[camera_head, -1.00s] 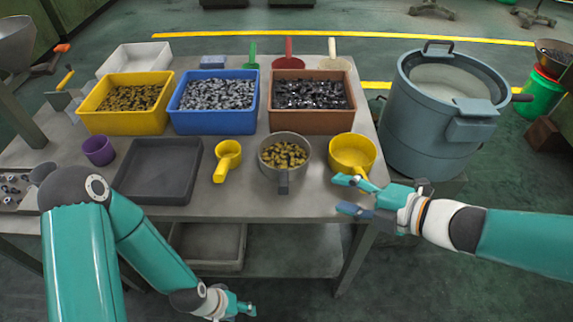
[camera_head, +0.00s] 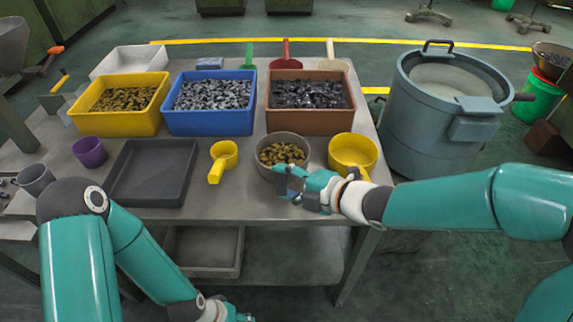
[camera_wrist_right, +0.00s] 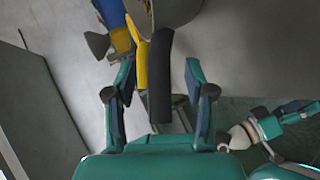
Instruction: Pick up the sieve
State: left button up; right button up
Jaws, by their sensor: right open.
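The sieve (camera_head: 262,168) is a grey round pan with small brass-coloured parts in it, standing near the front edge of the table. Its dark handle (camera_wrist_right: 160,80) lies between the fingers of my right gripper (camera_wrist_right: 160,95) in the right wrist view, with gaps visible on both sides. In the head view my right gripper (camera_head: 288,182) is open at the sieve's front and covers the handle. My left gripper (camera_head: 238,316) is low in front of the table, cut off by the bottom edge, so its fingers are hidden.
A yellow pan (camera_head: 353,150) stands right beside the sieve and a yellow scoop (camera_head: 222,158) to its left. A dark tray (camera_head: 150,190) lies further left. Yellow, blue (camera_head: 210,123) and brown (camera_head: 310,121) bins stand behind. A large grey drum (camera_head: 430,140) is at right.

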jog(key=shift+x, duration=0.8)
jog(key=shift+c, duration=0.3)
grip_shut()
jog(key=shift+w+r, duration=0.1)
jog(key=shift+r, duration=0.1)
